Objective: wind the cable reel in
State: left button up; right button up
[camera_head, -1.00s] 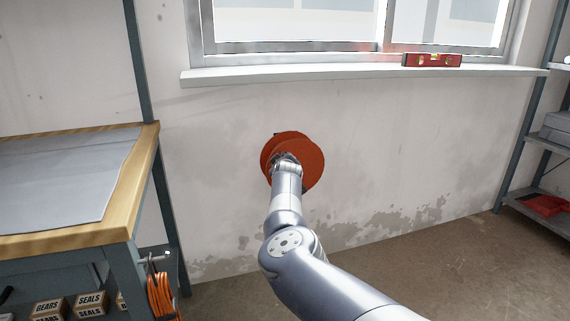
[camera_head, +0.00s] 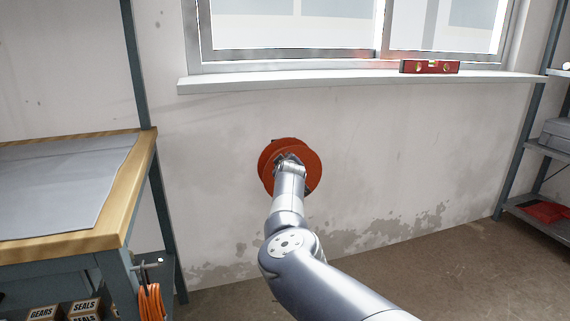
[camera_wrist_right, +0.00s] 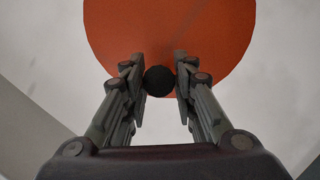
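The cable reel (camera_head: 307,172) is an orange-red double disc mounted on the wall below the window. In the right wrist view the orange disc (camera_wrist_right: 215,35) fills the top middle. A round black knob (camera_wrist_right: 159,81), seen end-on, stands in front of the disc. My right gripper (camera_wrist_right: 160,84) has its two fingers on either side of this knob, closed in on it. In the head view my right gripper (camera_head: 290,160) is at the upper part of the reel's face and hides some of it. The cable is not clearly visible. My left gripper is out of view.
A wooden-topped workbench (camera_head: 130,190) stands at the left, with an orange cable coil (camera_head: 152,303) hanging from its side. A window sill (camera_head: 300,82) with a red level (camera_head: 429,67) runs above the reel. A shelf rack (camera_head: 530,150) is at the right.

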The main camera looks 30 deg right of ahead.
jog(key=shift+o, duration=1)
jog(key=shift+d+f, duration=0.35)
jog(key=shift+a+r, duration=0.2)
jog(key=shift+a, duration=0.05)
jog(key=shift+v, duration=3.75)
